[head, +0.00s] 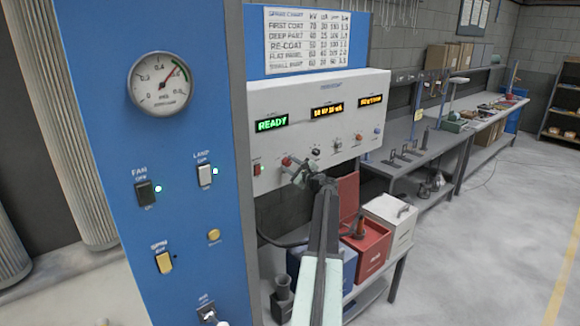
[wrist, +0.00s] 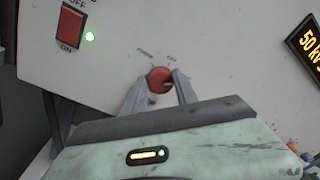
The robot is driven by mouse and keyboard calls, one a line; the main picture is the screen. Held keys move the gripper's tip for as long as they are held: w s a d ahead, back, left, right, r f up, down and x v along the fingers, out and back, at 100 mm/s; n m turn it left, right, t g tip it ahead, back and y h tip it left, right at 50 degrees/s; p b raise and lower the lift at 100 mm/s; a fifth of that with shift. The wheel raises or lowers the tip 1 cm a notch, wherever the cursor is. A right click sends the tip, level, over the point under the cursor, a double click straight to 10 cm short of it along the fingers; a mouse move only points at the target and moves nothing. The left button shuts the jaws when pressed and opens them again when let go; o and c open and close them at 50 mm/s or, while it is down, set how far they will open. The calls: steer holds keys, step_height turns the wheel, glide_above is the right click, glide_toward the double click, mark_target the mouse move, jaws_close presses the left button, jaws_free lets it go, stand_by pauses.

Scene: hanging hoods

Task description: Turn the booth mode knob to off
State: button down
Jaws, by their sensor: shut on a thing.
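In the wrist view, my gripper (wrist: 160,85) has its two grey fingers closed around a red knob (wrist: 159,79) on the white control panel (wrist: 215,45). Faint labels sit above the knob, too small to read with certainty. In the head view, my arm reaches up to the panel (head: 345,105), and my gripper (head: 292,166) is at its lower left. The red knob (head: 286,161) shows there next to the fingers. I cannot tell which label the knob points to.
A red rocker switch (wrist: 71,25) with a lit green light is left of the knob. The panel has a green READY display (head: 271,123) and more knobs to the right. A blue column (head: 190,130) with switches stands close on the left. Boxes (head: 365,240) sit below the panel.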

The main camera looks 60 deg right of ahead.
steer(key=n+b, duration=0.1)
steer(key=n, duration=0.4)
steer(key=shift+w+f+n+t, duration=0.1)
steer(key=shift+f+n+t, duration=0.05)
steer(key=shift+n+t, duration=0.15)
steer(key=n, duration=0.5)
steer(key=shift+n+b, duration=0.4)
steer(key=shift+y, duration=0.3)
steer(key=c, duration=0.9)
jaws_free()
steer(key=shift+w, duration=0.1)
steer(key=shift+c, duration=0.2)
steer(key=shift+f, duration=0.1)
steer(key=v, duration=0.8)
steer(key=shift+b, duration=0.3)
